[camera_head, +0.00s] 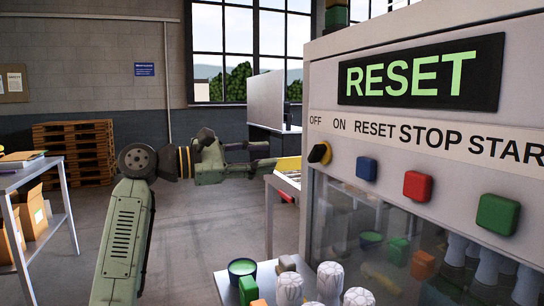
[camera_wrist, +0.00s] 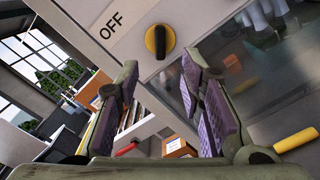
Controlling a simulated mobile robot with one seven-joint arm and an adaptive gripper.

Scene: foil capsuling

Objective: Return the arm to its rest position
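My arm (camera_head: 124,240) rises at the left of the head view and bends right toward the machine. My gripper (camera_head: 266,157) is open, its fingers spread toward the machine's left side. In the wrist view my gripper (camera_wrist: 160,75) shows two purple-padded fingers apart with nothing held between them. The yellow and black rotary knob (camera_head: 319,153) is on the machine's front panel, to the right of the fingertips. In the wrist view the knob (camera_wrist: 160,42) lies ahead, just beyond the fingertips; no contact is visible. The machine's display (camera_head: 420,75) reads RESET in green.
Blue (camera_head: 366,168), red (camera_head: 417,186) and green (camera_head: 497,214) buttons sit along the panel. A side table (camera_head: 32,170) with boxes stands at the left, pallets (camera_head: 75,150) behind it. A green cup (camera_head: 242,268) and white-topped items stand below the panel. The middle floor is open.

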